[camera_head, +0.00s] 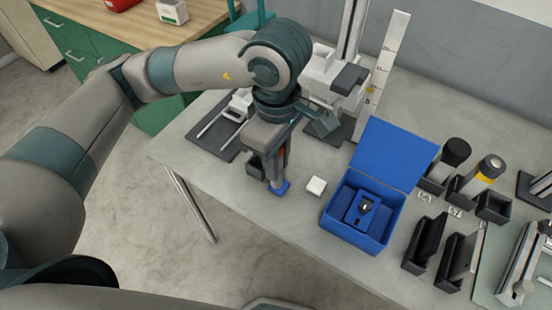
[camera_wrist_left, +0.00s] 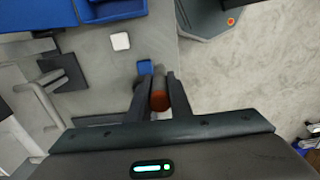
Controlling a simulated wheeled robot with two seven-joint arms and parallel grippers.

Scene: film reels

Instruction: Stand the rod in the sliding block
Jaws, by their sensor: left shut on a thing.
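My left gripper (camera_head: 277,178) points down over the near edge of the grey table and is shut on an orange-brown rod (camera_wrist_left: 159,100). In the left wrist view the rod sits between the two dark fingers (camera_wrist_left: 154,92); its lower end is hidden. A small blue block (camera_head: 281,188) is at the fingertips in the head view, and it also shows just beyond them in the left wrist view (camera_wrist_left: 144,67). I cannot tell whether the rod touches this block, or whether it is the sliding block. My right gripper is out of view.
A small white square piece (camera_head: 316,186) lies right of the gripper. An open blue box (camera_head: 346,233) stands further right, then several black holders (camera_head: 425,242). A tall white scale (camera_head: 388,62) stands behind. A dark plate (camera_head: 209,138) lies left.

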